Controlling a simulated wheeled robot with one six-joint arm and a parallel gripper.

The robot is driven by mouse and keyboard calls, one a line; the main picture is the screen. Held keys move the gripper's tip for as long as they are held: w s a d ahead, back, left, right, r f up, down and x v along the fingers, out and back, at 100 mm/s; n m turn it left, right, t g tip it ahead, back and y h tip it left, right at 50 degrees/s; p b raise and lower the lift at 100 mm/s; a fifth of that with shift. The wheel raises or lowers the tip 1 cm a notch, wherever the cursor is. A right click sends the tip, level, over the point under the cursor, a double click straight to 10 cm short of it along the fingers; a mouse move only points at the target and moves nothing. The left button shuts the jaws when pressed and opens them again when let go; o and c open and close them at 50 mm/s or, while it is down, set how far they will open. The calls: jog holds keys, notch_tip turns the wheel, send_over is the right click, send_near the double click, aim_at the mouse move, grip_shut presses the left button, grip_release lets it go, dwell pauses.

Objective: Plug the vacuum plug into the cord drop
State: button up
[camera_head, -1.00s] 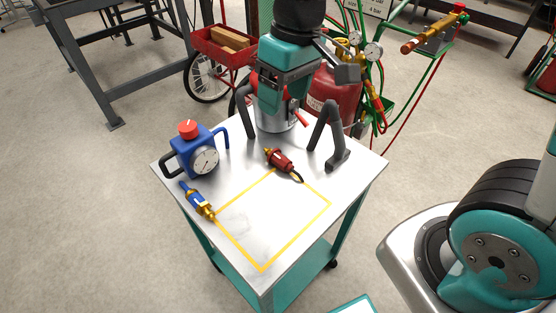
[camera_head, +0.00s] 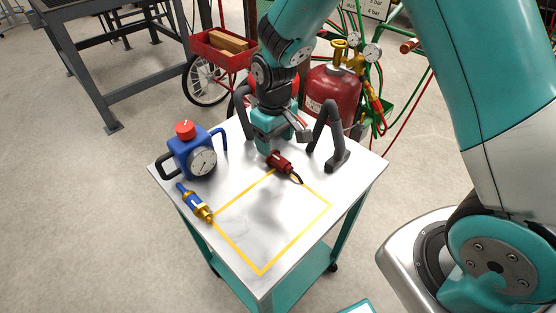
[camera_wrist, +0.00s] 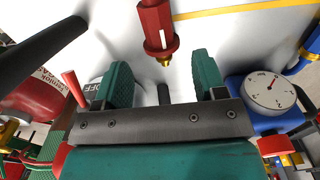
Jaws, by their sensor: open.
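No vacuum plug or cord drop can be named with certainty. A red fitting with a brass tip and a dark loop (camera_head: 281,163) lies on the white table (camera_head: 270,235); it also shows in the wrist view (camera_wrist: 156,27). A blue and yellow fitting (camera_head: 196,203) lies at the table's left edge. My gripper (camera_head: 275,147) is low over the back of the table, just behind the red fitting. In the wrist view my gripper (camera_wrist: 161,60) is open, and the brass tip points toward the gap between its fingers. Whether they touch is unclear.
A blue box with a dial and red knob (camera_head: 192,150) stands left on the table. A dark bent bracket (camera_head: 326,138) stands right. A yellow outline (camera_head: 297,228) marks bare tabletop in front. A red cylinder (camera_head: 334,92) with hoses stands behind.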

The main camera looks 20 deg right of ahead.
aim_at(274, 153)
jog(key=shift+w+f, duration=0.1)
jog(key=shift+f, duration=2.65)
jog(key=c, duration=1.1)
jog(key=shift+r, duration=0.1)
